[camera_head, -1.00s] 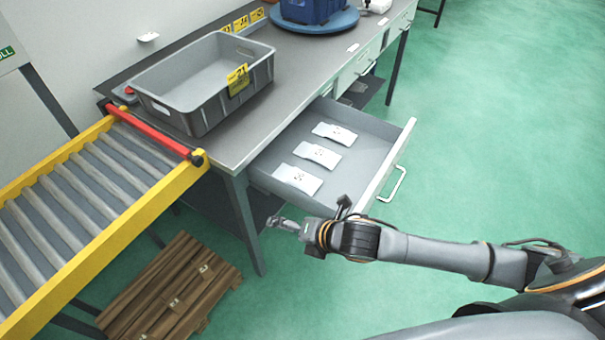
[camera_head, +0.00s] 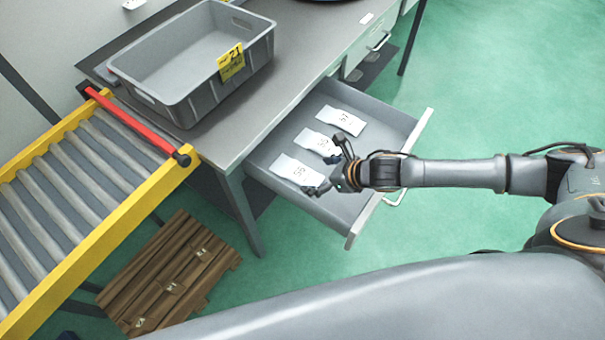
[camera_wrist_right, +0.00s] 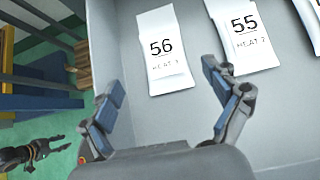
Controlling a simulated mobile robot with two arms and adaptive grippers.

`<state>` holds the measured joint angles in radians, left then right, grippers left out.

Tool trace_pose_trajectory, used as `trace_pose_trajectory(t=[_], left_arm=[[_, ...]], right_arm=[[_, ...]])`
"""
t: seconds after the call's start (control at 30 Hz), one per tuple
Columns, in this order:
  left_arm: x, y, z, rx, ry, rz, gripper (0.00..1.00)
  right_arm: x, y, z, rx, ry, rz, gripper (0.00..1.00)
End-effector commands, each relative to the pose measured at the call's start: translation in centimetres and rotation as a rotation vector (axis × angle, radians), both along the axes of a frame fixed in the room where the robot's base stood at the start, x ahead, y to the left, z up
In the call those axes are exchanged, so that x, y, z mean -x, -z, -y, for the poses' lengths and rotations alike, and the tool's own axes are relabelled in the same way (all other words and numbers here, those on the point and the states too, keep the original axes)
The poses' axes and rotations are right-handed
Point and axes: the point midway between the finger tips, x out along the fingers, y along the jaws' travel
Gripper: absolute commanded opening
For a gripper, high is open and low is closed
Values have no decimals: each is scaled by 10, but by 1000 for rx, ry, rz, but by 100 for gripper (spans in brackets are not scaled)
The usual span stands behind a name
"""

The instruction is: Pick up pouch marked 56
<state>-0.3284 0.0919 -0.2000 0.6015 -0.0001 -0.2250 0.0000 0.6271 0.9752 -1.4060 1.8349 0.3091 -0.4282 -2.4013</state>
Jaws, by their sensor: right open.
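The pouch marked 56 (camera_head: 292,168) is a flat white packet lying in the open grey drawer (camera_head: 388,122). It is nearest the drawer's left end in the head view, and its 56 label reads clearly in the right wrist view (camera_wrist_right: 163,62). The pouch marked 55 (camera_wrist_right: 243,40) lies beside it. My right gripper (camera_head: 328,172) is over the drawer, at the right end of pouch 56. In the right wrist view its fingers (camera_wrist_right: 163,88) are spread and empty, with pouch 56 just beyond them. A dark gripper, seemingly my left one (camera_wrist_right: 40,150), shows small at lower left.
A third white pouch (camera_head: 341,120) lies farther along the drawer. A grey bin (camera_head: 180,104) with a yellow tag 21 (camera_head: 231,62) stands on the workbench. A yellow roller conveyor (camera_head: 100,245) is at left, with a wooden pallet (camera_head: 165,280) on the floor.

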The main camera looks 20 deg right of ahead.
Motion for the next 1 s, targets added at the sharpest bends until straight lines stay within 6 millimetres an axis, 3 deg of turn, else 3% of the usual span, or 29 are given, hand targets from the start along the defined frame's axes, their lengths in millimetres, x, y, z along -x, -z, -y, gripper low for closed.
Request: trace_pose_trajectory(t=[0.33,0.53,0.8,0.87,1.0], left_arm=[[-52,-7,16,23,-4,79,40],[-43,-6,19,26,-5,65,40],[-27,-5,14,19,-4,41,40],[-27,-5,13,16,-4,41,40],[-28,-5,12,16,-3,42,40]], right_arm=[[-20,23,-13,-3,2,-2,89],[-34,41,-21,-2,2,-1,89],[-36,43,-23,-1,2,0,89],[-36,43,-23,-1,2,0,81],[-36,43,-23,-1,2,0,52]])
